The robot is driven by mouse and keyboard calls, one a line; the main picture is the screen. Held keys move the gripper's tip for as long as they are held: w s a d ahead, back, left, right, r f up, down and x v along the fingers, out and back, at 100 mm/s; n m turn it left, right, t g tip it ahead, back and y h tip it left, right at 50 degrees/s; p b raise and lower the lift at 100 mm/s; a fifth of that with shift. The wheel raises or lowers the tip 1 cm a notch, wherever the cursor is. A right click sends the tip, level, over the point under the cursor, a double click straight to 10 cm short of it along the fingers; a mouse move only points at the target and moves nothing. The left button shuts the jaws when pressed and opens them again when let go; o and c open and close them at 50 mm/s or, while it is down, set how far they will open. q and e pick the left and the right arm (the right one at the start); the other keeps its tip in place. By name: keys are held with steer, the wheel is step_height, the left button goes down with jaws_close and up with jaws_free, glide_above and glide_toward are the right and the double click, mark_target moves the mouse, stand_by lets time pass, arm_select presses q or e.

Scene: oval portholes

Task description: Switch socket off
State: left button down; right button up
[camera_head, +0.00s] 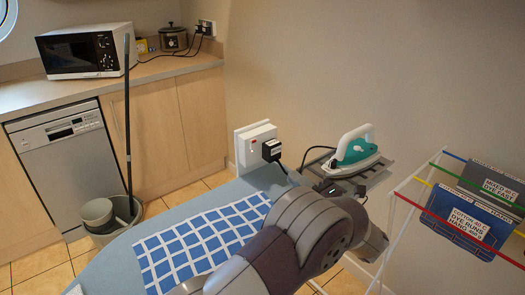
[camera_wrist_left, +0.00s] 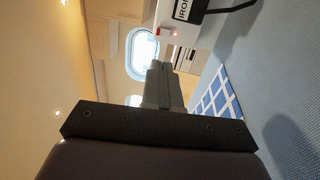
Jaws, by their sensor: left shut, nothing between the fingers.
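The white wall socket (camera_head: 250,136) sits low on the wall behind the ironing board. It has a small red switch (camera_head: 252,146) on its face, and a black plug (camera_head: 271,151) is in it. In the left wrist view the socket's red switch (camera_wrist_left: 163,31) shows with a red glow beside it, next to the plug labelled IRON (camera_wrist_left: 187,10). My left gripper (camera_wrist_left: 160,68) is shut and empty, pointing towards the socket area but apart from the switch. In the head view my arm largely hides this gripper. My right gripper is in neither view.
The ironing board (camera_head: 105,265) carries a blue checked cloth (camera_head: 200,240). A teal and white iron (camera_head: 355,152) stands on its rest right of the socket, its cord near my arm. A drying rack (camera_head: 397,225) is at right. A bucket (camera_head: 112,225) stands left.

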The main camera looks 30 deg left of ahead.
mark_target(254, 143)
arm_select(q)
steer(key=p+x, duration=0.1)
steer(key=x, duration=1.3)
steer(key=shift+a, duration=0.1)
